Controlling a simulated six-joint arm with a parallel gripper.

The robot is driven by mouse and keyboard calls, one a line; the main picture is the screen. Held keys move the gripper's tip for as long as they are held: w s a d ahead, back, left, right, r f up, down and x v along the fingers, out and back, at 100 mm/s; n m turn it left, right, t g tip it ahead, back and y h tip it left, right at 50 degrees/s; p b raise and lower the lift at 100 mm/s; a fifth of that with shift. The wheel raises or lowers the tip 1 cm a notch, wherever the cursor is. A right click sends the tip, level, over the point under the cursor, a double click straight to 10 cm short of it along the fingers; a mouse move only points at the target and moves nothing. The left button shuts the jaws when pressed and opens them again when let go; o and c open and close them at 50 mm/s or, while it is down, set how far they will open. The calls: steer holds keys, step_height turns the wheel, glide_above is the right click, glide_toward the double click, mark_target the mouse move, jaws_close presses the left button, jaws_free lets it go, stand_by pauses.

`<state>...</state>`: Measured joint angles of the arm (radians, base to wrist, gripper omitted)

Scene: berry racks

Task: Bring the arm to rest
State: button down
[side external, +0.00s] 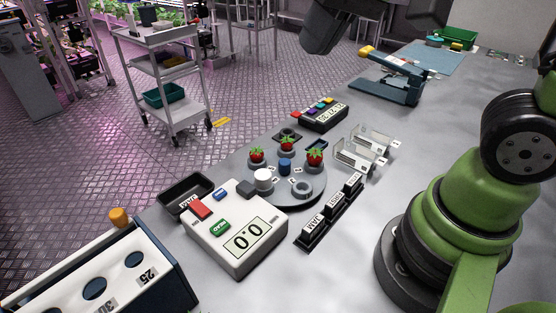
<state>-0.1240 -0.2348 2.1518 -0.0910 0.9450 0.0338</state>
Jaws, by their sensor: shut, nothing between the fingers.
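My gripper (322,42) is the dark grey shape at the top middle of the side external view, partly cut off by the top edge. It is shut and empty, high above the far side of the table and apart from everything on it. Its fingers do not show clearly. The grey round turntable (240,163) stands mid-table with several red berries (315,157), a white cup (263,179) and a blue piece (285,166) on it. My green arm base stands at the right.
A scale (268,252) reading 0.0 and a black tray (186,195) stand at the front left. Labelled black blocks (330,217), clear racks (362,148) and a button box (322,116) surround the turntable. A blue stand (392,84) and green bin (457,37) are farther back.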

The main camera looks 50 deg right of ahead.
steer(key=s+d+m+t, duration=0.1)
steer(key=s+d+t, duration=0.1)
steer(key=s, duration=0.6)
steer(key=shift+s+t, duration=0.15)
steer(key=shift+t, duration=0.15)
stand_by(2.6)
